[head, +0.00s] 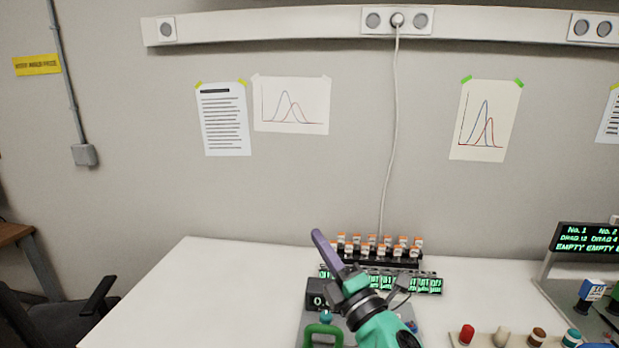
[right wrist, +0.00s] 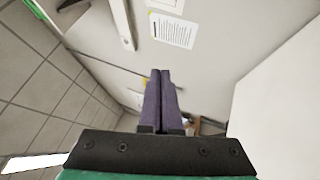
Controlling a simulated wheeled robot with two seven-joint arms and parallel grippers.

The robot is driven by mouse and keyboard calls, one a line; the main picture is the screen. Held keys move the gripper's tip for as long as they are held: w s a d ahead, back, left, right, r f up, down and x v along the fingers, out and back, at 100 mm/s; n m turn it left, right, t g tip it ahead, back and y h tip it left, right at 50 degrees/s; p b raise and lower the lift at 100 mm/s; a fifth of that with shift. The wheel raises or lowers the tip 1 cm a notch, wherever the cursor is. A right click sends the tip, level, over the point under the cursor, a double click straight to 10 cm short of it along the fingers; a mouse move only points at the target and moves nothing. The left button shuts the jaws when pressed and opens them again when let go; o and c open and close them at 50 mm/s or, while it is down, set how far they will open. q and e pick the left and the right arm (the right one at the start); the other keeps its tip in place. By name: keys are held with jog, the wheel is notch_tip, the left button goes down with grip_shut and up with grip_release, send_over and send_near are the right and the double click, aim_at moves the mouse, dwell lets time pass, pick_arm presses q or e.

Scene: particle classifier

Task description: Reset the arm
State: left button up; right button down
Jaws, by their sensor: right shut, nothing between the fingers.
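My right gripper (head: 326,248) is raised above the white table in the head view, its purple fingers pointing up and to the left. In the right wrist view its two purple fingers (right wrist: 159,100) lie together, shut, with nothing between them. My right arm's green and black wrist hides part of the device below it. My left gripper does not show in either view.
A rack of orange-capped vials (head: 377,247) stands behind a device with green displays (head: 428,284). A black display screen (head: 588,238) is at the right. Several coloured knobs (head: 467,334) line the front right. The table's left part (head: 190,290) is bare.

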jog(key=s+d+f+m+g+h, duration=0.25)
jog(key=d+f+m+h, duration=0.25)
jog(key=d+f+m, duration=0.35)
jog(key=s+d+f+m+g+h, duration=0.1)
jog(key=d+f+m+g+h, duration=0.3)
jog(key=d+f+m, duration=0.45)
jog(key=s+d+f+m+g, duration=0.2)
jog(key=s+f+m+g, duration=0.15)
jog(key=s+f, duration=0.55)
jog(key=s+d+f+m+g, duration=0.25)
jog(key=s+f+g, duration=0.3)
jog(key=s, duration=0.45)
jog(key=s+f+g+b, duration=0.1)
jog(key=s+f+b, duration=0.15)
jog(key=f, duration=1.25)
jog(key=s+f+b, duration=0.1)
jog(key=f+b, duration=0.2)
jog(key=f, duration=1.2)
jog(key=s+d+f+g+h+b, duration=0.1)
jog(key=s+f+b, duration=0.3)
jog(key=s+f, duration=1.3)
jog(key=shift+d+f, duration=0.7)
jog(key=shift+f, duration=0.15)
